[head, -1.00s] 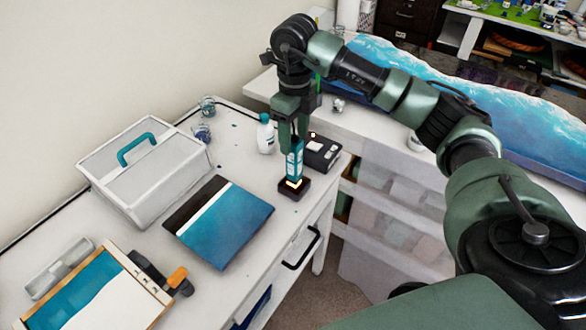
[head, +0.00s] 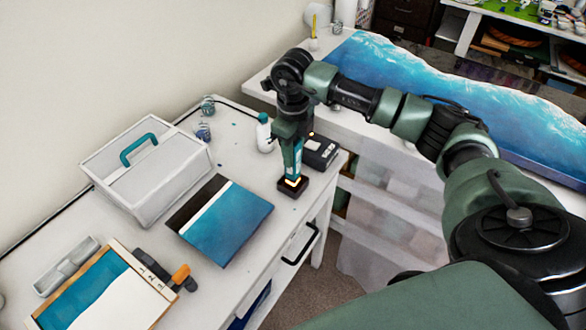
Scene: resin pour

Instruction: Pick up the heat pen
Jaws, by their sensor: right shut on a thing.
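The heat pen (head: 295,166) is a slim teal and dark tool, upright in a small black stand (head: 293,188) on the white desk. An orange glow shows at its lower end, at the stand. My right gripper (head: 292,147) points down from above and is shut on the heat pen, around its upper part. The fingers hide part of the pen. The pen's lower end still sits at the stand. My left gripper is not in view.
A black box (head: 320,154) stands close right of the pen, and a white bottle (head: 264,134) close behind left. A blue panel (head: 227,226) lies in front left, near a grey caddy (head: 150,190). The desk's right edge is near.

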